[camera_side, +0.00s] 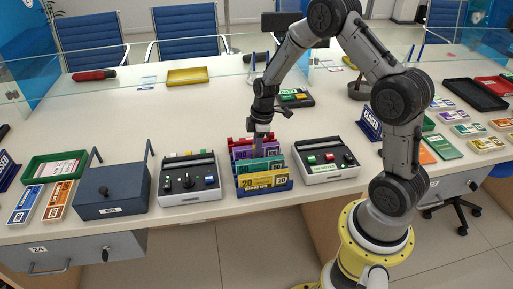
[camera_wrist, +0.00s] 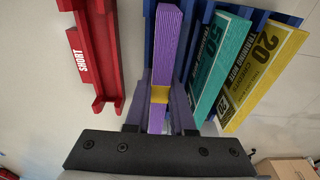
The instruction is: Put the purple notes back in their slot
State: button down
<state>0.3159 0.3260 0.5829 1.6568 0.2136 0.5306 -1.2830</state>
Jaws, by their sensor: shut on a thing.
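The purple notes (camera_wrist: 168,45), a bundle with a yellow band, stand on edge in the wrist view. My gripper (camera_wrist: 160,108) is shut on them around the band; in the side view my gripper (camera_side: 262,136) points down over the back of the blue rack (camera_side: 266,190). The bundle lines up between blue dividers (camera_wrist: 194,45) of the rack. I cannot tell whether its lower edge touches the slot floor. Teal 50 notes (camera_wrist: 219,62) and yellow 20 notes (camera_wrist: 265,65) stand in slots to its right. In the side view the purple notes (camera_side: 243,153) are partly hidden.
A red rack marked SHORT (camera_wrist: 82,55) stands close on the left in the wrist view, empty where visible. A dark blue box (camera_side: 113,193) stands further left. The counter behind is mostly clear.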

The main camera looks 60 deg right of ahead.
jog(key=shift+f, duration=0.3)
jog(key=c, duration=0.7)
grip_release()
jog(key=shift+r, duration=3.55)
